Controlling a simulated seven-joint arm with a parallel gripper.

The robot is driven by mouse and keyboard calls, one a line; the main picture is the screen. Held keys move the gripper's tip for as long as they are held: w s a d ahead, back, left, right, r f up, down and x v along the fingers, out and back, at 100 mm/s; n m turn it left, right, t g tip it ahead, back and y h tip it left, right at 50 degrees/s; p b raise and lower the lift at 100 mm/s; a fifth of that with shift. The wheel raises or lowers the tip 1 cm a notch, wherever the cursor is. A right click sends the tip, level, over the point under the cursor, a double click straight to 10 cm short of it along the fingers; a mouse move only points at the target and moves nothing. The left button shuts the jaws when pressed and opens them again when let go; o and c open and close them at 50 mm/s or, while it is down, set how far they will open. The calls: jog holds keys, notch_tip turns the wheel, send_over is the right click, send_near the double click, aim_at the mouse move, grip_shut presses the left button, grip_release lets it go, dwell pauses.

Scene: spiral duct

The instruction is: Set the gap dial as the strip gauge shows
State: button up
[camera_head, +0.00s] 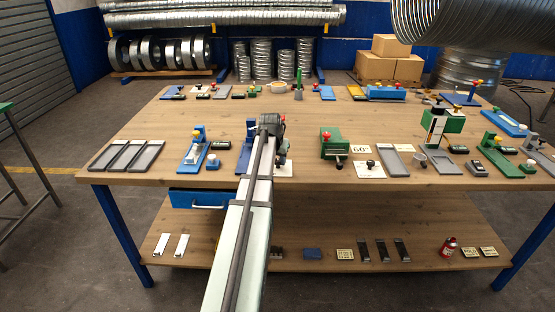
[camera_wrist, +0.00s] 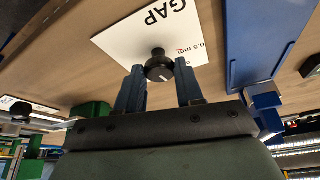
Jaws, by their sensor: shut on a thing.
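In the wrist view my gripper (camera_wrist: 160,78) has its two blue fingers on either side of the gap dial (camera_wrist: 158,66), a small black knob with a short white mark. The dial stands on a white card (camera_wrist: 120,38) printed "GAP" and "0.5 mm"; the rest of its scale is hidden or too small to read. In the head view my gripper (camera_head: 282,154) is low over the table, and the card's edge (camera_head: 286,169) shows beside my arm, which hides the dial. A blue device (camera_head: 243,160) stands just left of it. I cannot make out which thing is the strip gauge.
The wooden table (camera_head: 230,120) carries a green device (camera_head: 333,144) and a "60°" card (camera_head: 361,149) to the right. The table's middle is clear.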

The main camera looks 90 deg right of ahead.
jog(key=shift+m, duration=0.3)
jog(key=shift+c, duration=0.2)
jog(key=m, duration=0.2)
jog(key=m+g, duration=0.1)
jog(key=m, duration=0.1)
jog(key=shift+w+d+g+y, duration=0.2)
jog(key=shift+g+y, duration=0.1)
jog(key=shift+y, duration=0.1)
jog(key=shift+m+g+y, duration=0.4)
jog(key=shift+m+g, duration=0.1)
jog(key=shift+m, duration=1)
jog(key=o, duration=1)
jog(key=v, duration=1.4)
jog(key=shift+d, duration=0.1)
